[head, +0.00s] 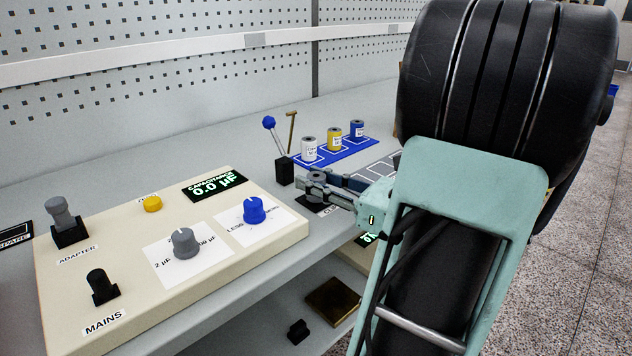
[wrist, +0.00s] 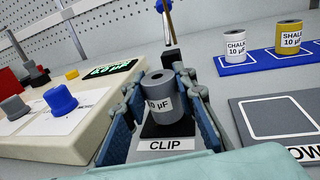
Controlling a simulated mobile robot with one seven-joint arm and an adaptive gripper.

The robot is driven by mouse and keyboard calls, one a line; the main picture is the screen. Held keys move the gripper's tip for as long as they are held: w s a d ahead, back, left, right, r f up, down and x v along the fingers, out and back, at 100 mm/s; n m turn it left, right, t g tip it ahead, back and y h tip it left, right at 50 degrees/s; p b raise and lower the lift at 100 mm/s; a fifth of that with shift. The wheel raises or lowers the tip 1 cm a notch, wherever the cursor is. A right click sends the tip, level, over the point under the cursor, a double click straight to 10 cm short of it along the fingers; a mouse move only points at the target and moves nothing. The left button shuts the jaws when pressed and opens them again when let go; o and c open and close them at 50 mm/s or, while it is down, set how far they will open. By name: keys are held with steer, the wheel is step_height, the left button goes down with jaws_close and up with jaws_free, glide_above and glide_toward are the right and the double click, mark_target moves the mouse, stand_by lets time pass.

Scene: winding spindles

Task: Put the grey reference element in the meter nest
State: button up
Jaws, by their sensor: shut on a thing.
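The grey reference element (wrist: 168,112) is an upright grey cylinder with a hole in its top and a white "10 µF" label. My gripper (wrist: 164,92) is shut on it, one finger on each side. In the head view my gripper (head: 314,184) is over the bench beside the meter, with the element's grey top (head: 317,176) between the fingers. Below the element is a black pad (wrist: 150,155) labelled CLIP; I cannot tell whether the element touches it. No place is marked as a nest. The cream meter (head: 120,240) displays 0.0 µF.
A lever with a blue knob (head: 269,122) stands on a black block just behind the gripper. White (head: 309,148), yellow (head: 334,138) and blue (head: 357,130) cylinders stand on a blue mat (head: 345,151) beyond. A grey outlined mat (wrist: 265,105) lies right of the pad.

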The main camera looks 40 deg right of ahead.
steer(key=shift+f, duration=0.15)
steer(key=o, duration=1.2)
steer(key=shift+c, duration=0.2)
steer(key=shift+s+d+r, duration=0.1)
steer(key=shift+s+r, duration=0.05)
steer(key=shift+r, duration=0.1)
steer(key=p+v, duration=0.2)
steer(key=v, duration=0.9)
steer(key=shift+s+p, duration=0.35)
steer(key=shift+p, duration=0.05)
